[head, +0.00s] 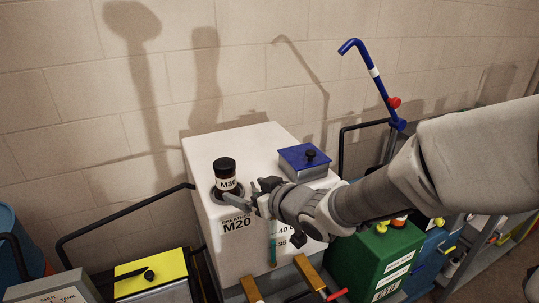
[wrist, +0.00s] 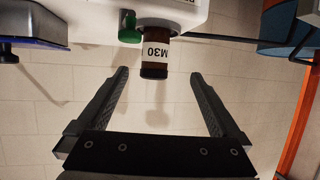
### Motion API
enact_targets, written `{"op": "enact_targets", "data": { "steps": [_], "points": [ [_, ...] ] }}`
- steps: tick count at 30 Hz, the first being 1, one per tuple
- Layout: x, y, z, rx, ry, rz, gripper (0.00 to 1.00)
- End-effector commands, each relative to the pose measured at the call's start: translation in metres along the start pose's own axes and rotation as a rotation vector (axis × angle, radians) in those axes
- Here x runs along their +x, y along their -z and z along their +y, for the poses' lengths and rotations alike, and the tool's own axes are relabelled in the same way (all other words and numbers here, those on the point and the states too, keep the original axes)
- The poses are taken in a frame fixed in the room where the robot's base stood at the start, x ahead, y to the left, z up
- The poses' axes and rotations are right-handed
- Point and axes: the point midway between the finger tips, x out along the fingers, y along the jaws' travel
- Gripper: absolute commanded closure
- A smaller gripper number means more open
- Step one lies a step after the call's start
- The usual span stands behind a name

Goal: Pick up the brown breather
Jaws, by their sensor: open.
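The brown breather (head: 225,170), a short dark cylinder with a black cap and a white M30 label, stands upright on top of the white tank (head: 211,230). The tank's front reads M20. My gripper (head: 243,195) is close to the breather's right side in the head view, fingers pointing toward it. In the wrist view, which is upside down, the breather (wrist: 155,55) lies ahead, with its cap end near the space between the open fingertips (wrist: 160,76). The fingers appear apart from it. A green cap (wrist: 129,29) shows beside its base.
A blue square lid with a black knob (head: 306,160) sits on the tank's right side. A blue bent pipe (head: 375,80) rises at the right. A yellow-topped box (head: 150,273) and green box (head: 375,257) flank the tank. A block wall stands behind.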

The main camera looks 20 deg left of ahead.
Motion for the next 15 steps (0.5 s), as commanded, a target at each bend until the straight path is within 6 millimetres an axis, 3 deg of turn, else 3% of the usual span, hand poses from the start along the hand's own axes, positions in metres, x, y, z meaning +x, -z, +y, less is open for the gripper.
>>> {"op": "enact_targets", "data": {
  "steps": [15],
  "points": [
    [0.090, -0.002, 0.000, 0.001, 0.000, -0.004, 0.00]
  ]
}}
